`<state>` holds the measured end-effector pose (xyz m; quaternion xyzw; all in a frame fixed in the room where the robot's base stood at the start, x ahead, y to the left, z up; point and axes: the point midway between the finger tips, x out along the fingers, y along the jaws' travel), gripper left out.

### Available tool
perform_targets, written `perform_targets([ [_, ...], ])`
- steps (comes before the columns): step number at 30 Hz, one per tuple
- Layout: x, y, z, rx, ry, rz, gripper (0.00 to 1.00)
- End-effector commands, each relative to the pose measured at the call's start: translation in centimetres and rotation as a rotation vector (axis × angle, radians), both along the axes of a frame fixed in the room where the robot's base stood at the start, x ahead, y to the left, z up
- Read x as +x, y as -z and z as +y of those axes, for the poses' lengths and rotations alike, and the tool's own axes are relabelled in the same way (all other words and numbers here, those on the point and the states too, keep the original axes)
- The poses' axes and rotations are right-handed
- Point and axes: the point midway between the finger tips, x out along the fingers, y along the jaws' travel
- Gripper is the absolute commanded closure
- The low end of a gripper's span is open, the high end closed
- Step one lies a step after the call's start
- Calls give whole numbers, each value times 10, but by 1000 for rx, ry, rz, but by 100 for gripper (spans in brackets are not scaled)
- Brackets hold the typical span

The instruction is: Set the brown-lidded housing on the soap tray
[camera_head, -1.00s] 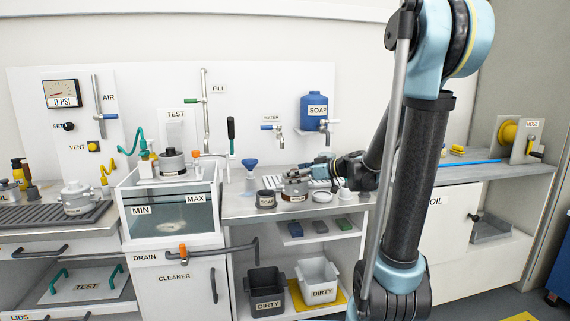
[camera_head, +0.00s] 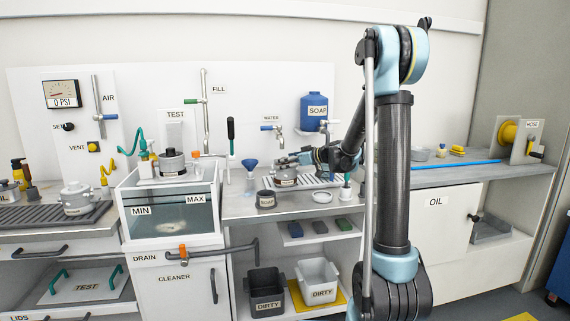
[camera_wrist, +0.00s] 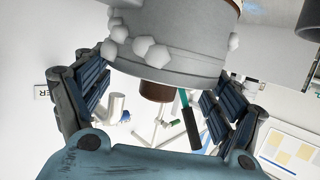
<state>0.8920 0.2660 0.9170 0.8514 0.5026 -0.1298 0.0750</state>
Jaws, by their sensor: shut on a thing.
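The slatted white soap tray (camera_head: 325,181) lies under the soap tap. The housing is at its left part; whether it touches the tray or hovers I cannot tell.
A dark-rimmed pot (camera_head: 266,199) stands in front of the housing, with a white dish (camera_head: 322,197) to its right. A blue funnel (camera_head: 250,166) stands to the left. The water tap (camera_head: 279,135) and blue soap dispenser (camera_head: 317,112) are on the wall above.

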Motion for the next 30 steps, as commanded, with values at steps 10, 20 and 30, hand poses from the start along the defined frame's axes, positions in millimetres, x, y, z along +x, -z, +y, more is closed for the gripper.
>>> perform_targets([
  [10, 31, 0, 9, 1, -1, 0, 81],
  [20, 65, 0, 19, 0, -2, 0, 81],
  [30, 68, 15, 20, 0, -1, 0, 81],
])
